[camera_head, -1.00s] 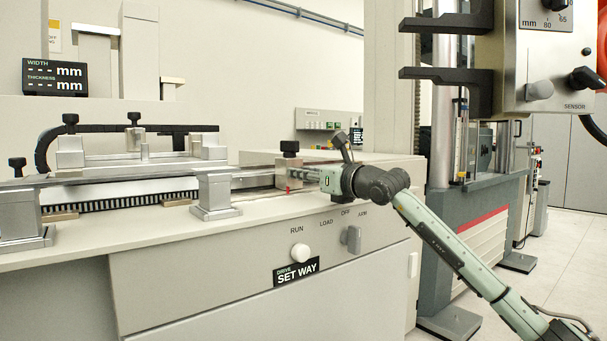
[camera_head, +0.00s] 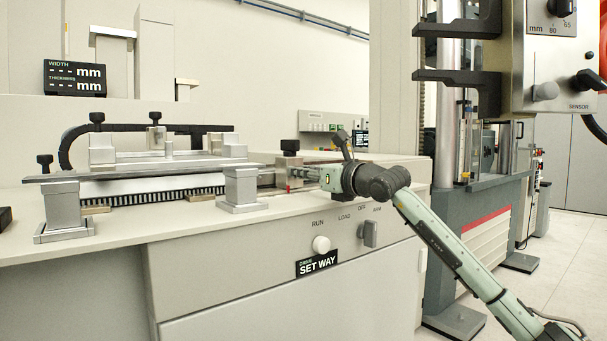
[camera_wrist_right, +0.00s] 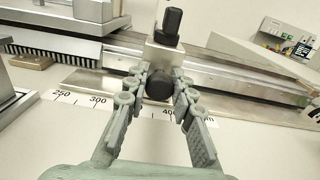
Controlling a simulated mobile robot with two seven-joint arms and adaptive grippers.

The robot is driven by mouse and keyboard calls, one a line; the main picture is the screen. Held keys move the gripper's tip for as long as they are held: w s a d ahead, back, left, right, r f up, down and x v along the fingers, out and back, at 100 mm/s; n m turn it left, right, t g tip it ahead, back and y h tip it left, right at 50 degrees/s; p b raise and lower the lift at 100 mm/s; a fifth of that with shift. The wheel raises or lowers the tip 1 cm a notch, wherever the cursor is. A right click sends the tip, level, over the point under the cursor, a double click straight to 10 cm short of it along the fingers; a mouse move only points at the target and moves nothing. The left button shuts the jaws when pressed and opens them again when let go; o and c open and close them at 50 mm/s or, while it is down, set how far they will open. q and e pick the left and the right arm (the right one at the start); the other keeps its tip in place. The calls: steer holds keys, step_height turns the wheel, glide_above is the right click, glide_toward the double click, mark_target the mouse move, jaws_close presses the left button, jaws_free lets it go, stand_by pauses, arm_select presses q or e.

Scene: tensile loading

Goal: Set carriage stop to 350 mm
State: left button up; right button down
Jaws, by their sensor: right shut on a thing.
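The carriage stop (camera_head: 290,162) is a metal block with a black knob on top, on the rail at the right end of the bench. In the right wrist view the stop (camera_wrist_right: 160,55) stands upright, with a round black knob (camera_wrist_right: 159,88) facing me. My right gripper (camera_head: 302,174) is shut on this front knob; its fingers (camera_wrist_right: 158,95) flank it. A white scale (camera_wrist_right: 80,98) below the rail shows 250 and 300 to the left and 400 to the right. Fingers hide the marks between, and no pointer shows. My left gripper is not in view.
A fixture with black knobs (camera_head: 155,140) stands left of the stop. A testing frame with dark jaws (camera_head: 455,78) stands right.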

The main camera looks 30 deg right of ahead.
steer(key=c, duration=1.3)
jaws_free()
steer(key=shift+d, duration=0.1)
steer(key=s, duration=1.2)
steer(key=shift+d, duration=0.45)
